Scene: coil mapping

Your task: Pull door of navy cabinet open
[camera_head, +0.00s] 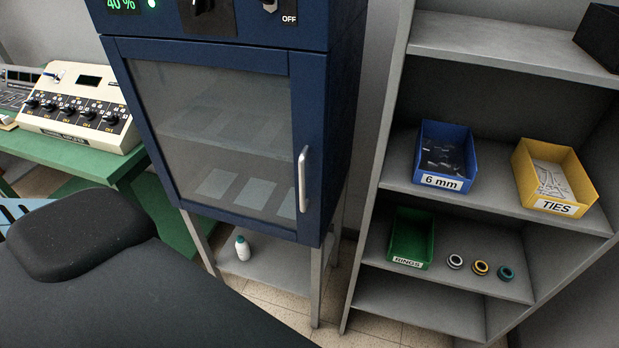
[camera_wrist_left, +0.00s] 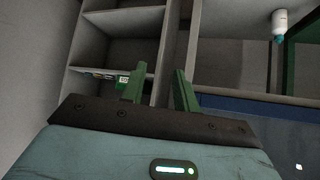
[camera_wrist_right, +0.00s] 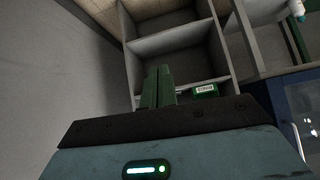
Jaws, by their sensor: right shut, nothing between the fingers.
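The navy cabinet (camera_head: 342,110) stands in the middle of the head view. Its door (camera_head: 225,135), a navy frame around a hazy glass pane, looks shut. A pale vertical handle (camera_head: 302,178) is on the door's right side. Part of the navy cabinet also shows at the right edge of the right wrist view (camera_wrist_right: 292,93). My left gripper (camera_wrist_left: 159,70) is open with nothing between its fingers. My right gripper (camera_wrist_right: 158,70) has its fingers together and is empty. Neither gripper shows in the head view, and neither is seen touching the handle.
A grey shelf (camera_head: 460,205) right of the cabinet holds a blue bin (camera_head: 443,182), a yellow bin (camera_head: 556,207), a green bin (camera_head: 397,262) and small rings. A white bottle (camera_head: 242,248) stands below the cabinet. A green bench (camera_head: 118,165) with instruments is at left.

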